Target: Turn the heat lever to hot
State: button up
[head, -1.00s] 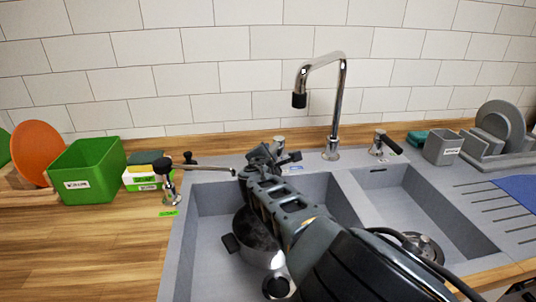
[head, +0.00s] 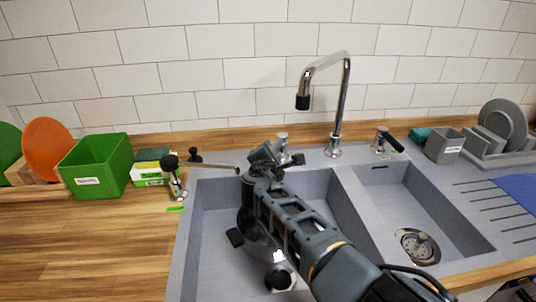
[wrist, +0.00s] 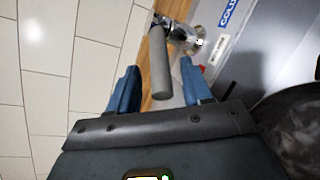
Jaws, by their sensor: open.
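The heat lever (head: 282,140) stands on a chrome base at the back rim of the sink, left of the tall faucet, partly hidden behind my gripper in the head view. In the wrist view its grey cylindrical handle (wrist: 160,65) points toward me and lies between the fingers. A blue COLD label (wrist: 229,12) and a small red-marked label (wrist: 202,68) sit on the rim beside it. My gripper (head: 270,157) is open, with one finger on each side of the handle. I cannot tell whether either finger touches it.
The tall chrome faucet (head: 338,105) rises to the right, with a black-handled lever (head: 387,139) beyond it. A black-knobbed fitting (head: 174,175) stands left of the sink. The right basin (head: 405,195) is empty.

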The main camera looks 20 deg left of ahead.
jog(key=shift+p+v, duration=0.35)
jog(key=shift+v, duration=2.05)
